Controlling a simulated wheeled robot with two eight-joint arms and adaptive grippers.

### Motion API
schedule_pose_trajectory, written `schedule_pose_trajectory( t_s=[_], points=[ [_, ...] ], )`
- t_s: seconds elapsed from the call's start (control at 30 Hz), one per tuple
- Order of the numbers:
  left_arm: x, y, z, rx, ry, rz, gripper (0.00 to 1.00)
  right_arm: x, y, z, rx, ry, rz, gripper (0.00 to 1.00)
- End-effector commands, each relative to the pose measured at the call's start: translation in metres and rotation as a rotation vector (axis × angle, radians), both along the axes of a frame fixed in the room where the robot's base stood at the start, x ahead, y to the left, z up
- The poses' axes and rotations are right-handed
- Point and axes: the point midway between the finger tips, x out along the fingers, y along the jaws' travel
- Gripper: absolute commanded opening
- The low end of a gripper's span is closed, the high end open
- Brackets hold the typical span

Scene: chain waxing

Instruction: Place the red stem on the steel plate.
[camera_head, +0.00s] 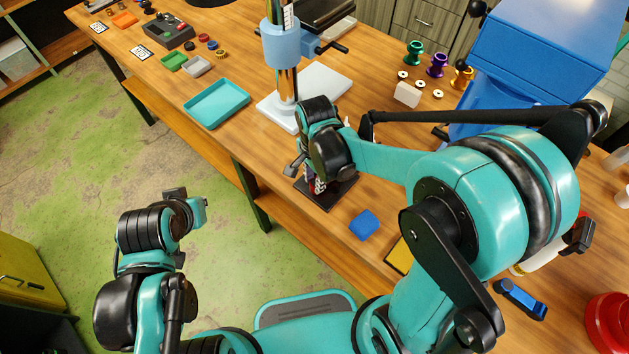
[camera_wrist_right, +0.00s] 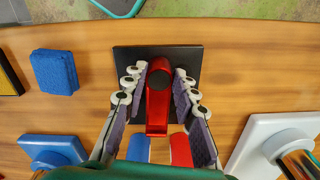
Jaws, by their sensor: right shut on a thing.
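The red stem (camera_wrist_right: 158,100) is between the fingers of my right gripper (camera_wrist_right: 160,78) in the right wrist view, with both fingers closed along its sides. The dark square steel plate (camera_wrist_right: 192,60) lies behind the stem on the wooden bench. In the head view my right gripper (camera_head: 313,182) is low over the plate (camera_head: 340,193), and the stem is mostly hidden by the wrist. I cannot tell whether the stem touches the plate. My left gripper (camera_head: 190,205) is over the floor, away from the bench; its finger opening is unclear.
A blue block (camera_head: 364,225) lies just right of the plate. A column stand on a white base (camera_head: 325,88) stands behind it. A teal tray (camera_head: 240,98) is to the left. Small coloured spools (camera_head: 437,64) and a blue machine (camera_head: 535,45) are at the back right.

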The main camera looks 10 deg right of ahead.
Motion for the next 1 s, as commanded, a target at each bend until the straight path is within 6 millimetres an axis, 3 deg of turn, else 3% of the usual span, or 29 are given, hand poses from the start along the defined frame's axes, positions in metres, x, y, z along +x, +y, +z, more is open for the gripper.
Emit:
schedule_pose_trajectory(
  t_s=[0.37, 0.4, 0.47, 0.5, 0.83, 1.0],
  points=[
    [0.0, 0.0, -0.005, 0.0, 0.0, 0.0, 0.0, 0.0, 0.0, -0.007, 0.0, 0.0, 0.0, 0.0],
    [0.0, 0.0, -0.004, 0.0, 0.0, 0.0, 0.0, 0.0, 0.0, -0.007, 0.0, 0.0, 0.0, 0.33],
    [0.0, 0.0, -0.004, 0.0, 0.0, 0.0, 0.0, 0.0, 0.0, -0.006, 0.0, 0.0, 0.0, 0.49],
    [0.0, 0.0, -0.004, 0.0, 0.0, 0.0, 0.0, 0.0, 0.0, -0.006, 0.0, 0.0, 0.0, 0.51],
    [0.0, 0.0, 0.0, 0.0, 0.0, 0.0, 0.0, 0.0, 0.0, -0.003, 0.0, 0.0, 0.0, 0.51],
    [0.0, 0.0, 0.008, 0.0, 0.0, 0.0, 0.0, 0.0, -0.001, 0.022, 0.0, 0.0, 0.0, 0.51]
  ],
)
